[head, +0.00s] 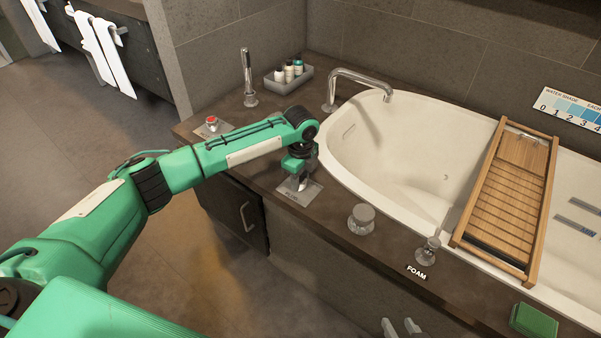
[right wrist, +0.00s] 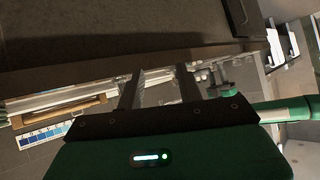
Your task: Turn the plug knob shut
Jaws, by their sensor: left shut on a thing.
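My left gripper (head: 299,181) reaches down to a small metal plate (head: 312,192) on the dark tub surround. It is shut on a knob there, taken to be the plug knob, which its fingers and wrist mostly hide.
The white bathtub (head: 360,165) has a chrome spout (head: 362,78) and a wooden tray (head: 510,190) across it. A red-topped knob (head: 211,122), hand shower (head: 248,80), bottle tray (head: 289,77), round knob (head: 362,218), FOAM knob (head: 428,249) and green block (head: 534,321) stand on the surround.

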